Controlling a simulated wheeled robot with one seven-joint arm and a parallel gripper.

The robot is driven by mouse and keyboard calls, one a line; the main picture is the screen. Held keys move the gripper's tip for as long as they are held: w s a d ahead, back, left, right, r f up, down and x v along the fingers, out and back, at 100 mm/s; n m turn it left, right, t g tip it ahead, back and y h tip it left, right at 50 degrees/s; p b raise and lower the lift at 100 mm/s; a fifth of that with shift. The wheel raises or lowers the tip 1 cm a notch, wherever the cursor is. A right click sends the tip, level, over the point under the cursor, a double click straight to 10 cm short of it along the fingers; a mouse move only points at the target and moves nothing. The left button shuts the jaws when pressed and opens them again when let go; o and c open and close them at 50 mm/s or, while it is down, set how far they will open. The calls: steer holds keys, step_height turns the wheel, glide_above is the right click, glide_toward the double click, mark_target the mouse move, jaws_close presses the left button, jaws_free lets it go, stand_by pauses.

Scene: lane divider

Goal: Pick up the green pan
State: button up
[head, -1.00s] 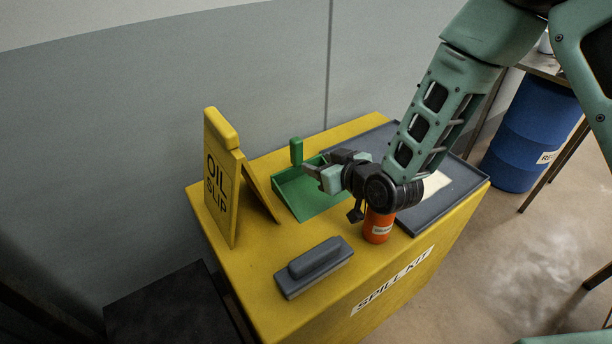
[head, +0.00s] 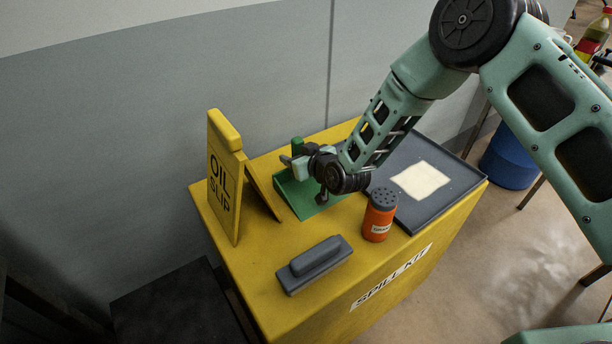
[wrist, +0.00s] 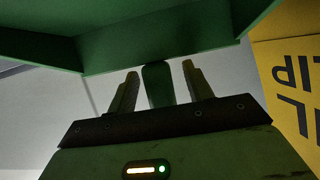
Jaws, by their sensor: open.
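The green pan (head: 294,198) lies on the yellow spill-kit box, beside the sign. Its upright green handle (head: 297,145) stands at the pan's back, partly hidden behind my gripper (head: 290,161). In the wrist view my gripper (wrist: 157,78) is open, with the green handle (wrist: 157,84) showing between its two fingers. The pan body (wrist: 180,35) fills the top of the wrist view. I cannot tell whether either finger touches the handle.
A yellow "OIL SLIP" sign (head: 226,178) stands left of the pan. A grey brush-like block (head: 314,264) and an orange shaker (head: 379,215) are nearer the front. A dark tray (head: 447,200) with a pale pad (head: 421,180) lies right. A wall rises behind.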

jaws_close()
steer(key=shift+r, duration=0.1)
